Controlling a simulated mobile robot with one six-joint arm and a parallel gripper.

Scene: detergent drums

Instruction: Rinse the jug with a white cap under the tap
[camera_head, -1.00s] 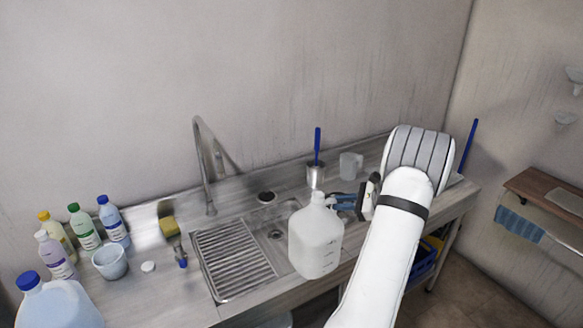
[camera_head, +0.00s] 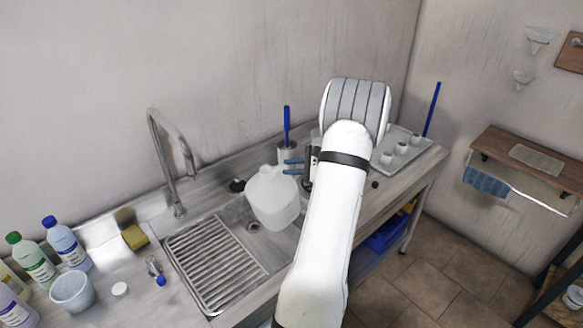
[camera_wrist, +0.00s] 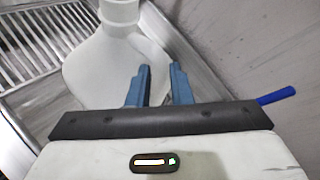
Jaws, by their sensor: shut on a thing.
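The translucent white jug (camera_head: 272,200) is held above the sink basin (camera_head: 231,225), tilted, right of the tap and apart from it. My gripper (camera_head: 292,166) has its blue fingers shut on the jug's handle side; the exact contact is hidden. In the wrist view the jug (camera_wrist: 98,65) lies just beyond the gripper fingers (camera_wrist: 160,72), its neck at the top edge. I cannot tell whether a cap is on the neck. The curved steel tap (camera_head: 163,150) stands behind the sink. I see no water running.
A ribbed drainboard (camera_head: 212,258) lies left of the basin. A sponge (camera_head: 135,237), a small white disc (camera_head: 120,289), a bucket (camera_head: 72,291) and several bottles (camera_head: 65,242) stand further left. A brush in a holder (camera_head: 287,145) stands behind my gripper; a tray (camera_head: 405,150) is right.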

